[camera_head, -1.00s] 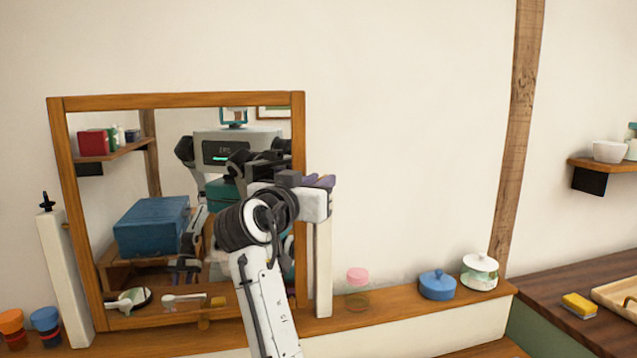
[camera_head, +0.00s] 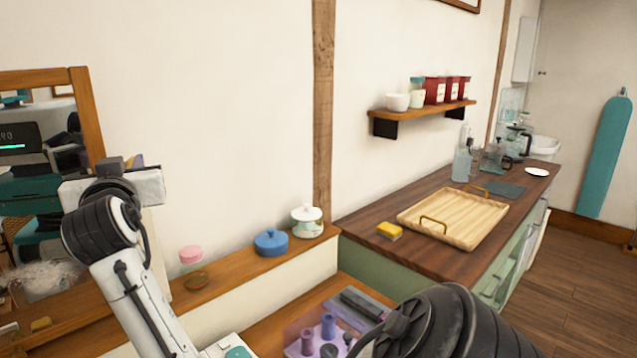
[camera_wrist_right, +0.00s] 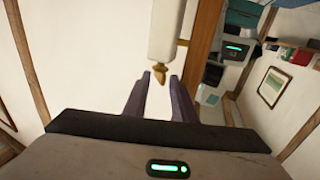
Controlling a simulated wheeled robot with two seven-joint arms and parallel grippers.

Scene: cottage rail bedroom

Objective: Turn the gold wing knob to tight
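The gold wing knob (camera_wrist_right: 159,76) hangs at the tip of the white post (camera_wrist_right: 165,30) in the right wrist view. It sits between the fingertips of my right gripper (camera_wrist_right: 160,82), with space on both sides. The purple fingers are apart, so this gripper is open; contact with the knob does not show. In the head view my right gripper (camera_head: 137,161) is at the far left, by the top of the mirror's right post (camera_head: 160,240). The knob is hidden there. My left gripper is not in view.
The wood-framed mirror (camera_head: 80,118) is cut off at left. A pink-lidded jar (camera_head: 191,255), blue pot (camera_head: 271,243) and white-lidded jar (camera_head: 307,221) stand on the ledge. A wooden tray (camera_head: 453,217) and yellow sponge (camera_head: 390,231) lie on the dark counter.

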